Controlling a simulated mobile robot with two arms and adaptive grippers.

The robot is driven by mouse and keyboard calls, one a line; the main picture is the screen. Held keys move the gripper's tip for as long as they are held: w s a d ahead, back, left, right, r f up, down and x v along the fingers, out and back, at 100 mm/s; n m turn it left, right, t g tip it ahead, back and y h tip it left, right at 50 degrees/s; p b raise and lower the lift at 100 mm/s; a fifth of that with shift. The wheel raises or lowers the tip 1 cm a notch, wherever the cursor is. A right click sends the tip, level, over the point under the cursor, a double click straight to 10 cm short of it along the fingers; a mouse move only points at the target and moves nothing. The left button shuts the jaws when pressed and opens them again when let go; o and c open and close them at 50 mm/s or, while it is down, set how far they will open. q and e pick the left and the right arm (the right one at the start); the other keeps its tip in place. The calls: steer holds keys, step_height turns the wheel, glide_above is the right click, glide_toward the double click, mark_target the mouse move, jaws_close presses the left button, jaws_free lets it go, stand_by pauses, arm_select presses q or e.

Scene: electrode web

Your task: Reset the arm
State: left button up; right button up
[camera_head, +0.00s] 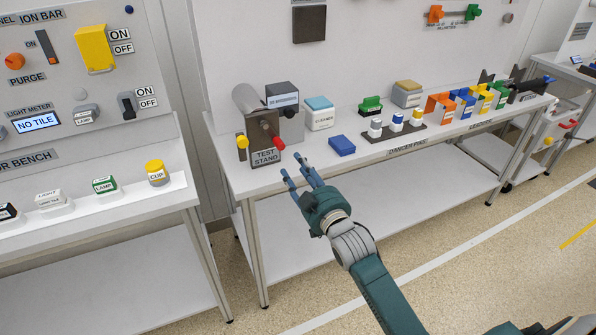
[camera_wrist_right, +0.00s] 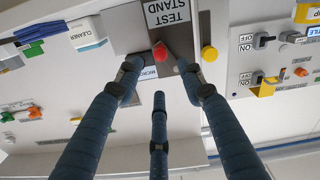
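My right arm reaches up from the bottom of the head view. Its blue-fingered right gripper (camera_head: 297,176) is in front of the table's front edge, below and right of the test stand (camera_head: 266,157). The fingers are spread, with nothing between them. The right wrist view shows the gripper (camera_wrist_right: 158,75) with three fingers apart, pointing toward the test stand (camera_wrist_right: 166,12). The stand's red knob (camera_wrist_right: 160,54) shows beyond the fingertips; I see no contact. My left gripper is not in view.
The white table (camera_head: 232,183) holds a blue block (camera_head: 342,145), a cleaner box (camera_head: 320,113), a row of small bottles (camera_head: 395,124) and colored holders (camera_head: 440,106). A bench (camera_head: 120,203) with a cup (camera_head: 156,172) stands at left.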

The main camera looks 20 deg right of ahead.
stand_by(0.4)
steer(key=s+f+g, duration=0.3)
steer(key=s+f, duration=0.2)
steer(key=f, duration=0.8)
steer(key=s+a+f+m+g, duration=0.1)
steer(key=s+f+g, duration=0.35)
steer(key=f, duration=0.95)
steer(key=s+f+g, duration=0.1)
steer(key=s+f, duration=0.6)
steer(key=f, duration=0.6)
steer(key=s+a+f+g, duration=0.1)
steer(key=s+f+g, duration=0.1)
steer(key=s+f, duration=0.7)
steer(key=s+f+g, duration=0.3)
steer(key=s+f, duration=0.4)
steer(key=s, duration=0.5)
steer(key=s+f+g, duration=0.1)
steer(key=s+f, duration=0.1)
steer(key=s, duration=0.8)
steer(key=s+f+g, duration=0.2)
steer(key=s+f, duration=0.1)
steer(key=s, duration=0.7)
steer(key=shift+s+f+h, duration=0.25)
steer(key=shift+f+h, duration=0.05)
steer(key=shift+f, duration=0.05)
